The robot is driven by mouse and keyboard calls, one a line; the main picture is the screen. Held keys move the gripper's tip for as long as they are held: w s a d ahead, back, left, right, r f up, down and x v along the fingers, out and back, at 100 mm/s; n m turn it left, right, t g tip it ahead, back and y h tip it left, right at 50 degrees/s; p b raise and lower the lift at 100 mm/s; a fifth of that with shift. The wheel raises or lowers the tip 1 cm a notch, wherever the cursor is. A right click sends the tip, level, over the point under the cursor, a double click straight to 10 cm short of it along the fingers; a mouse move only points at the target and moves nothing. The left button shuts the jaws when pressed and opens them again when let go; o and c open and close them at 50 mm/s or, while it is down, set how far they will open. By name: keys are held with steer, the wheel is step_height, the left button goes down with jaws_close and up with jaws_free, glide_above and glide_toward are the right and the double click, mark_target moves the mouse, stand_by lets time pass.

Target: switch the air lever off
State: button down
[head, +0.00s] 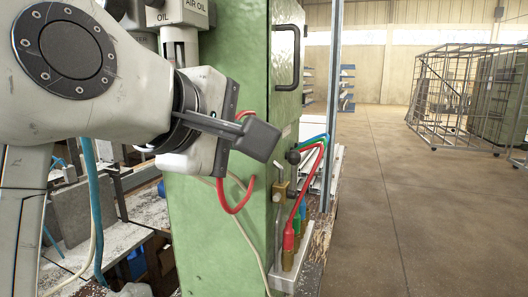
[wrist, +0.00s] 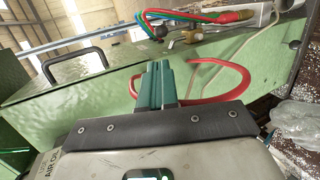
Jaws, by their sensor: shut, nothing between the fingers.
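My gripper (head: 262,140) is shut and empty in the head view, in front of the green cabinet (head: 222,235). In the wrist view its fingers (wrist: 157,68) are together and point toward the fittings on the cabinet. A black ball knob (head: 293,157) sits on the cabinet's narrow side, just right of and below the fingertips; it also shows in the wrist view (wrist: 160,31). A brass valve fitting (head: 281,193) is below it, and also shows in the wrist view (wrist: 190,37). I cannot tell which of these is the air lever, or its position. The fingers appear apart from both.
A red hose (head: 234,210) loops below my wrist. Red, green and blue hoses run to fittings (head: 288,240) on a pale block. A black door handle (head: 287,57) is above. Open floor (head: 390,220) lies to the right, with a wire cage (head: 445,100) farther back.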

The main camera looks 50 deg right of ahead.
mark_target(293, 151)
steer(key=shift+d, duration=0.1)
steer(key=p+x, duration=0.3)
steer(key=x, duration=1.1)
steer(key=shift+f, duration=0.1)
steer(key=shift+r+p, duration=0.3)
steer(key=shift+p, duration=0.25)
steer(key=shift+w+d+f, duration=0.1)
steer(key=shift+w+d, duration=0.15)
steer(key=shift+d, duration=0.3)
steer(key=shift+a, duration=0.1)
steer(key=shift+p, duration=0.3)
